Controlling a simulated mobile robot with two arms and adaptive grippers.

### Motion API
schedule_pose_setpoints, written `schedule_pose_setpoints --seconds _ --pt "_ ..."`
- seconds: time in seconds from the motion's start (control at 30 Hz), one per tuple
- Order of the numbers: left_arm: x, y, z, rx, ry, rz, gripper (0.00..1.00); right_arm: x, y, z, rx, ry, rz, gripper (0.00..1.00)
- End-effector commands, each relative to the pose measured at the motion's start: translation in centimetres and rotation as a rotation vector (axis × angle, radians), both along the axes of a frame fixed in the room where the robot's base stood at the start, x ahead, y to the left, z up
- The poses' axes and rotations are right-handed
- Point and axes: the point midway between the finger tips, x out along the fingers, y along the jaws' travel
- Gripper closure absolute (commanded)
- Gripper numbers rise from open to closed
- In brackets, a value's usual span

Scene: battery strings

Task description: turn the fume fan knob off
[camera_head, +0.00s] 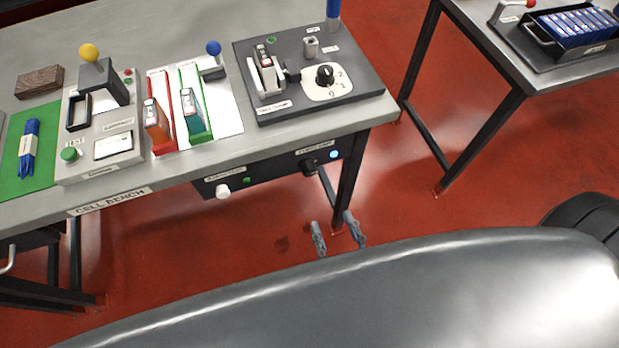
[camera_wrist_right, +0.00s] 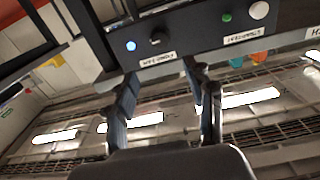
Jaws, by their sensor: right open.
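The fume fan knob is a small black knob (camera_head: 308,166) on the dark panel (camera_head: 262,180) under the front edge of the cell bench. A lit blue lamp (camera_head: 333,154) sits beside it, under a small white label. In the right wrist view the knob (camera_wrist_right: 157,38) and blue lamp (camera_wrist_right: 131,46) show above a white label, inverted. My right gripper (camera_head: 331,218) is open and empty, below and in front of the panel, apart from the knob. Its fingers (camera_wrist_right: 160,68) spread to either side of the knob in the wrist view. My left gripper is not in view.
A white knob (camera_head: 222,191) and green lamp (camera_head: 246,180) sit further left on the panel. A bench leg (camera_head: 347,185) stands just right of it. A black dial (camera_head: 325,76) is on the bench top. The red floor (camera_head: 420,215) to the right is clear.

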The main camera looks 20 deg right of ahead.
Motion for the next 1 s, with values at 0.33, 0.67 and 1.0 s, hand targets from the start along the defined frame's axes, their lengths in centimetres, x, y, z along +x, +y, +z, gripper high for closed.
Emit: schedule_pose_setpoints --seconds 0.33,0.67,1.0 --pt "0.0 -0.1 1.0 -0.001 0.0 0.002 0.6 7.5 0.3 0.3 0.0 -0.006 0.001 0.47" --pt "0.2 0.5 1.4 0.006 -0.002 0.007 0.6 11.9 0.5 0.1 0.0 -0.002 0.002 0.47" --pt "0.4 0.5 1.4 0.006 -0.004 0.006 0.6 12.4 0.5 0.0 0.0 -0.001 0.003 0.47"
